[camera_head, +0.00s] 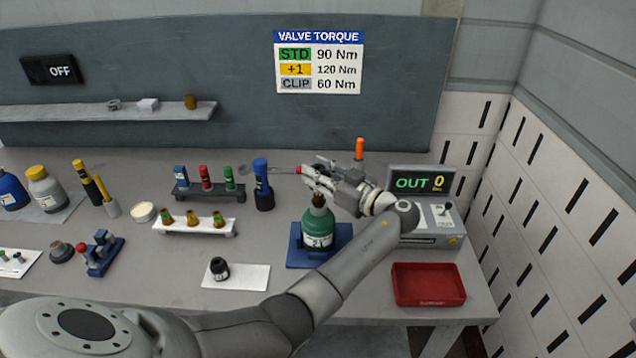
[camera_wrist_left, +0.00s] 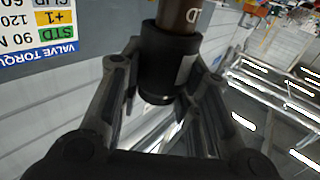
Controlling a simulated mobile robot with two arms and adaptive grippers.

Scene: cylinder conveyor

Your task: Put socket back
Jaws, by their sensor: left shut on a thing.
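My left gripper (camera_head: 312,176) is above the green gas cylinder (camera_head: 318,229), which stands upright in a blue base (camera_head: 339,234). In the wrist view the gripper (camera_wrist_left: 165,100) is shut on a dark socket (camera_wrist_left: 168,62), a black cylinder with a grey label. A brown lettered part (camera_wrist_left: 180,14) joins its end. Below the fingers a small brown piece (camera_head: 319,201) shows at the cylinder's top; I cannot tell whether it touches the cylinder. A dark rack (camera_head: 208,195) left of the gripper holds blue, red and green-topped pieces. My right gripper is out of view.
A blue upright tool (camera_head: 262,180) stands just left of the gripper. A white stand (camera_head: 194,227) holds brass valves. A black part (camera_head: 219,268) sits on a white mat (camera_head: 250,276). A red tray (camera_head: 428,284) and the OUT display box (camera_head: 424,183) are at right.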

